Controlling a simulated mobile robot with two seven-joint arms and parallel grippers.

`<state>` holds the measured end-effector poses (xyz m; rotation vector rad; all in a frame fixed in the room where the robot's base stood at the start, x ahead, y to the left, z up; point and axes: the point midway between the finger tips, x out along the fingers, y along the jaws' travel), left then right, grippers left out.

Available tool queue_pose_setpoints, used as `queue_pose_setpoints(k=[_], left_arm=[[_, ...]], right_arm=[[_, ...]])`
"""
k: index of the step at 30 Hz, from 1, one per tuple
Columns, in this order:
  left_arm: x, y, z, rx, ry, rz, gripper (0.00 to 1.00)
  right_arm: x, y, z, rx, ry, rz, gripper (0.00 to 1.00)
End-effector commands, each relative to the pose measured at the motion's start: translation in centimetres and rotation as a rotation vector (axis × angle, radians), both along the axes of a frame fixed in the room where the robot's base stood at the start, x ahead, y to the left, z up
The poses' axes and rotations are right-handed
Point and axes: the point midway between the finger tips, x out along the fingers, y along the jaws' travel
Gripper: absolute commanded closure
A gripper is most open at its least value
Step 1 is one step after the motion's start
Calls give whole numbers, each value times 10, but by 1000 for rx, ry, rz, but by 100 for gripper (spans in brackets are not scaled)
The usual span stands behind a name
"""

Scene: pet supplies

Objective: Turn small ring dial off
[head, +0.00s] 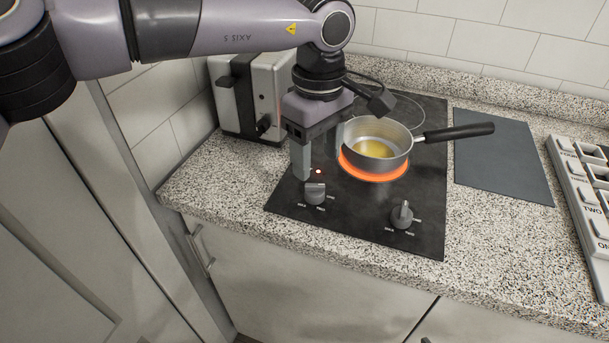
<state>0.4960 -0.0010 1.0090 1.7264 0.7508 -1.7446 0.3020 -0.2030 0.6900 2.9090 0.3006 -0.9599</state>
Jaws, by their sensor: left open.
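Two grey dials sit on the front of the black cooktop (290,207): a left dial (315,193) and a right dial (402,215). Their markings are too small to read, so I cannot tell which is the small ring dial. The left dial's grip lies roughly crosswise; the right dial's grip points roughly away from the front edge. A ring (372,176) glows orange under a pot, and a small red light (319,171) is lit behind the left dial. My left gripper (320,160) points down, open and empty, just behind the left dial. My right gripper is out of view.
The steel pot (400,160) holds yellowish liquid; its black handle (455,132) points right. A toaster-like appliance (235,100) stands at the left. A dark grey board (500,155) and a white button panel (580,195) lie to the right. The front counter strip is clear.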

Motion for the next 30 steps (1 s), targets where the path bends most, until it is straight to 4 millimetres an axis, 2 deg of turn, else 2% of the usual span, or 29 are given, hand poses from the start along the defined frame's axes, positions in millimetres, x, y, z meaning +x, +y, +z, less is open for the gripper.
queue_pose_setpoints(k=[4, 12, 16, 26, 27, 29, 30], left_arm=[[2, 3, -8, 14, -7, -3, 38], [1, 2, -49, 11, -5, -3, 38], [1, 2, -63, 9, -6, -2, 38], [2, 2, -70, 8, -8, -2, 38], [1, 2, -70, 7, -7, -1, 41], [1, 2, -69, 7, -7, -1, 61], [1, 2, -69, 7, -7, -1, 74]], right_arm=[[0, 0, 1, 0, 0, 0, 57], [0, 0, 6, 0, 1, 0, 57], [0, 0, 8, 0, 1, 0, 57], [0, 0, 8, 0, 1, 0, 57], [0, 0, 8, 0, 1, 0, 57], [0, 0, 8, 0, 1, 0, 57], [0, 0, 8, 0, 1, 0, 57]])
